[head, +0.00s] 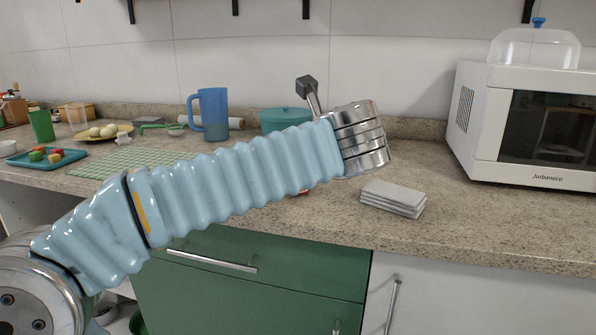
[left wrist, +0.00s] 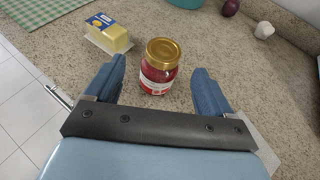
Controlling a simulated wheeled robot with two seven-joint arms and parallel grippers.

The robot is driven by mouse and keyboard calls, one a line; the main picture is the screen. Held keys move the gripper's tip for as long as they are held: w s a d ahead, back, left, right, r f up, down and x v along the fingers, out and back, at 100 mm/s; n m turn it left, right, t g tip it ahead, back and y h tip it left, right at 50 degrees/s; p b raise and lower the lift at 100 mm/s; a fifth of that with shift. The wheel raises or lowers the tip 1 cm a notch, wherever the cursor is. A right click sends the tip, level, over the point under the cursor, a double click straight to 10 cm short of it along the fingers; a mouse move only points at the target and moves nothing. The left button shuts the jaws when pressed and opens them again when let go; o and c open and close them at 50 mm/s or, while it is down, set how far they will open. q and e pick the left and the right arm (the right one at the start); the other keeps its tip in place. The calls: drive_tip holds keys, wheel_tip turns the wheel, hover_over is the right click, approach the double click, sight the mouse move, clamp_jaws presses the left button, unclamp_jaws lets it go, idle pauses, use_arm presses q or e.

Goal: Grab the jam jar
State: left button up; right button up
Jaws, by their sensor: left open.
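The jam jar (left wrist: 159,68) stands upright on the speckled counter in the left wrist view. It has a gold lid, red contents and a pale label. My left gripper (left wrist: 164,85) is open, with one blue finger on each side of the jar and visible gaps to it. In the head view my left arm reaches across the counter from the left and ends at a silver wrist. The jar and the left fingers cannot be made out there. My right gripper is in neither view.
A yellow butter pack (left wrist: 109,33) sits left of the jar. Garlic (left wrist: 264,30) and a dark red onion (left wrist: 230,7) lie beyond it. A blue pitcher (head: 214,114), a teal pot (head: 284,121), stacked grey cloths (head: 393,197) and a white microwave (head: 480,125) stand on the counter.

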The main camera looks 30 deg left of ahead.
use_arm(q)
drive_tip(key=x, duration=0.8)
drive_tip(key=shift+w+a, duration=0.1)
drive_tip(key=shift+w, duration=0.25)
drive_tip(key=shift+c, duration=0.5)
drive_tip(key=c, duration=1.2)
